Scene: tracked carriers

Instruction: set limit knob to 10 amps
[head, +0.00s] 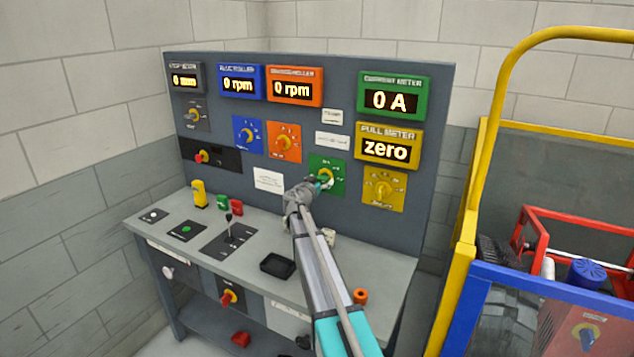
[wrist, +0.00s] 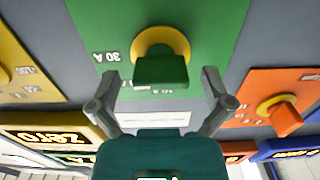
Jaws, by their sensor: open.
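The limit knob is a green grip on a yellow round base, on a green panel (head: 338,165) of the upright board. In the wrist view the knob (wrist: 160,72) sits between the two fingertips of my gripper (wrist: 160,82), with a gap on each side. My gripper is open and not closed on it. In the head view my gripper (head: 318,184) is in front of the panel and covers part of the knob. In the wrist view, upside down, a "30 A" mark (wrist: 112,57) shows left of the knob. Another mark below it is partly hidden.
The green current meter (head: 394,97) reads 0 A. The yellow pull meter (head: 388,148) reads zero. A yellow knob panel (head: 384,190) is to the right, an orange one (head: 284,143) to the left. A black tray (head: 278,265) lies on the bench. A yellow frame (head: 466,215) stands at right.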

